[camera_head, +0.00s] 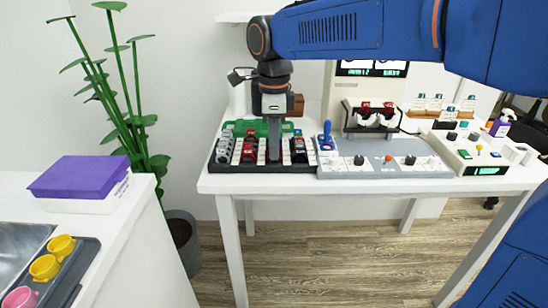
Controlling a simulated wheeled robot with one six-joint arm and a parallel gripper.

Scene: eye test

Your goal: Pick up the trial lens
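A black trial lens tray (262,169) lies at the left end of the white table. It holds rows of small lenses, some with red rims (249,150), some grey or dark (224,152). I cannot tell the single lenses apart at this size. My gripper (273,158) points straight down over the middle of the tray, its fingers reaching down among the lens rows. The fingers look like one narrow grey shape, so their gap does not show. They hide the part of the tray behind them, and I cannot tell whether a lens is between them.
A grey control panel (385,172) with a blue joystick (326,135) adjoins the tray's right side. Behind it stands a device with a red-and-black trial frame (376,114). A beige console (480,150) is further right. A green case (246,125) lies behind the tray.

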